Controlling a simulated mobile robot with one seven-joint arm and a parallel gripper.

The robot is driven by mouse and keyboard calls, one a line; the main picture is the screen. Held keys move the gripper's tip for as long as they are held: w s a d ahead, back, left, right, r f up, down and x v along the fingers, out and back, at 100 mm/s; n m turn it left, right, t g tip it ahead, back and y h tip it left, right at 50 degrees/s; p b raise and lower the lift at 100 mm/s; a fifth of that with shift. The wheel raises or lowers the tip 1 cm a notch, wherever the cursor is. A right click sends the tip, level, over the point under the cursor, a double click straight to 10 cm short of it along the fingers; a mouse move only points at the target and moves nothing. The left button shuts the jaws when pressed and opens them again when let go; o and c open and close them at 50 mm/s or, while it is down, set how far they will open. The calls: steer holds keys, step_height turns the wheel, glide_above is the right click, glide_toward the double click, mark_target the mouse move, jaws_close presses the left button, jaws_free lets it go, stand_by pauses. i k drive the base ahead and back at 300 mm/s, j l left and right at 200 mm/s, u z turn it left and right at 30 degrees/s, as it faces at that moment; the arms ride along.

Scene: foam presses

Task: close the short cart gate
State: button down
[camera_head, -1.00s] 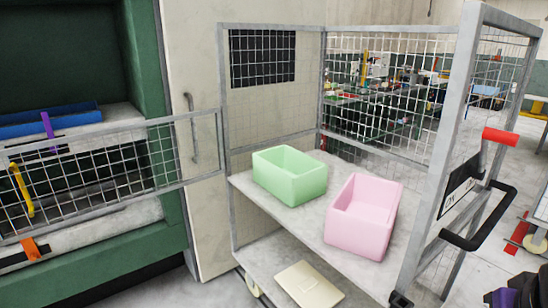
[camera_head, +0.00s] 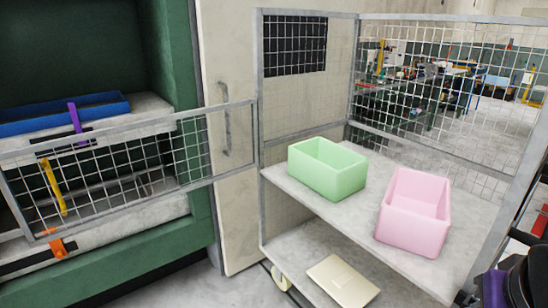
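The short cart gate (camera_head: 133,166) is a low grey mesh panel. It is hinged at the cart's left front post and stands swung open to the left, in front of the green press. The mesh cart (camera_head: 259,140) has an open front. A light green bin (camera_head: 327,169) and a pink bin (camera_head: 414,213) stand on its upper shelf. My gripper (camera_head: 512,285) seems to show only in part at the bottom right corner, as dark and purple parts. Its fingers cannot be made out, and it is well away from the gate.
The green press (camera_head: 176,60) with a blue tray (camera_head: 65,117) stands behind the gate. A beige panel with a handle (camera_head: 226,118) is beside the cart. A flat cream box (camera_head: 343,281) lies on the lower shelf. Floor is clear below the gate at left.

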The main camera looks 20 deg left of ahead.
mark_target(26, 231)
steer(key=j+u, duration=0.1)
steer(key=j, duration=1.55)
steer(key=i+j+u, duration=0.1)
steer(key=j, duration=1.55)
